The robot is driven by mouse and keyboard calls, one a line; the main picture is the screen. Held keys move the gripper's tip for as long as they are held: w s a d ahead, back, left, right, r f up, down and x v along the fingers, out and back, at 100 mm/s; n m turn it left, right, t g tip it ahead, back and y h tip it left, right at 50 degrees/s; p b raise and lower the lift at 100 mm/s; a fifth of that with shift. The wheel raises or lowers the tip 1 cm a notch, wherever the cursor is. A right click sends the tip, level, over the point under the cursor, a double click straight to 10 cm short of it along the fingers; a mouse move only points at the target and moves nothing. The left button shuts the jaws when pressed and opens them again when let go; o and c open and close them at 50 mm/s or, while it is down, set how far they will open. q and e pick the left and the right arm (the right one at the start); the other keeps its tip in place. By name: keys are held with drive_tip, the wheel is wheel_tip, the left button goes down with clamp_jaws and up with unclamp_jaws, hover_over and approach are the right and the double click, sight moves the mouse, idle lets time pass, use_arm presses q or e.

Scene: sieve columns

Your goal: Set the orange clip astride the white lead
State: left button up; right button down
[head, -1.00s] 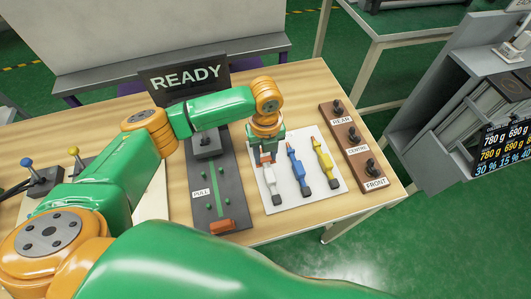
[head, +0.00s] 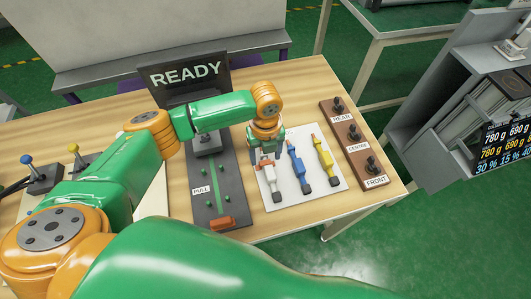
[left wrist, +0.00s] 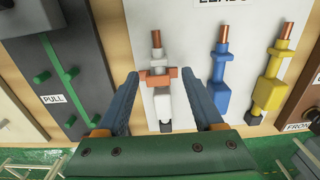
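The white lead (left wrist: 161,100) lies on the white board with its copper tip away from me; it also shows in the head view (head: 275,186). The orange clip (left wrist: 158,77) sits across the white lead's body, its ends standing out on both sides. Whether it is fully seated cannot be told. My left gripper (left wrist: 172,82) is open around the clip and lead, a finger on each side, with gaps showing. In the head view the left gripper (head: 265,157) is low over the white lead and mostly hides the clip. My right gripper is not in view.
Blue (head: 299,168) and yellow (head: 324,158) leads lie right of the white one. A dark panel with green pegs (head: 210,187) and an orange block (head: 221,223) lies to the left. A wooden strip with black knobs (head: 354,150) lies to the right.

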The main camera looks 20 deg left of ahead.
sight(266, 160)
use_arm(q)
wheel_tip(266, 160, up, 13)
idle(0.4)
idle(0.4)
